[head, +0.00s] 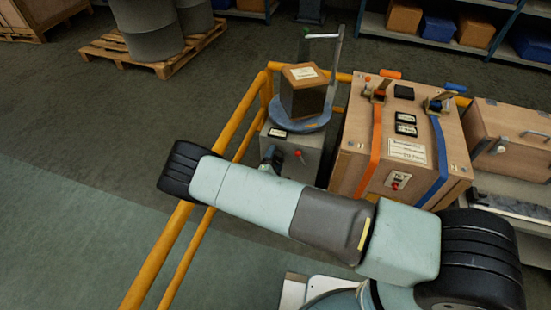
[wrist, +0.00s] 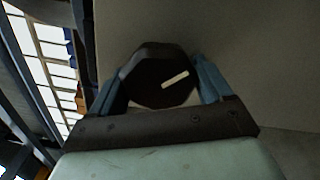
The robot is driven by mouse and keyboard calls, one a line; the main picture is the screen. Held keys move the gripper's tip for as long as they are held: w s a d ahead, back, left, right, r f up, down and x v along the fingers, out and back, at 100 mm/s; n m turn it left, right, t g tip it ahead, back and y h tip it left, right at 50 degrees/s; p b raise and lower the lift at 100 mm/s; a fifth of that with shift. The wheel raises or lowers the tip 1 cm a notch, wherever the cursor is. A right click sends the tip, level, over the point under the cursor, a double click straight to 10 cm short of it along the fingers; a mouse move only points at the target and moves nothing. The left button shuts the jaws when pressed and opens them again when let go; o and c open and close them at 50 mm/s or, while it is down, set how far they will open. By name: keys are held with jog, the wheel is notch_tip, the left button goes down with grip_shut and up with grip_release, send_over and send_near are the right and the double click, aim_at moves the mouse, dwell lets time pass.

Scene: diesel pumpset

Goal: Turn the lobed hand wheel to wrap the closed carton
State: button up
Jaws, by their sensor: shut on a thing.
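The closed brown carton (head: 301,95) stands on a round blue turntable (head: 300,122), on top of a grey machine cabinet (head: 305,150). I cannot tell whether any film is around it. The black lobed hand wheel (wrist: 150,70) with a white pointer line shows in the wrist view, its line slanting up to the right. My gripper (wrist: 163,84) is shut on the wheel, with a blue finger on each side. In the head view my arm reaches across the front of the cabinet and the wheel cannot be made out.
A yellow rail (head: 240,115) runs around the left of the cabinet. A wooden crate (head: 355,160) with orange and blue straps stands close on the right. An upright post (head: 334,65) rises behind the carton. Drums on a pallet (head: 165,60) stand at the back left; the floor left is clear.

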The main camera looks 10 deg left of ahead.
jog(key=o, duration=1)
jog(key=shift+c, duration=0.2)
jog(key=s+a, duration=0.1)
jog(key=s, duration=1.2)
jog(key=shift+s, duration=0.4)
jog(key=shift+f, duration=0.1)
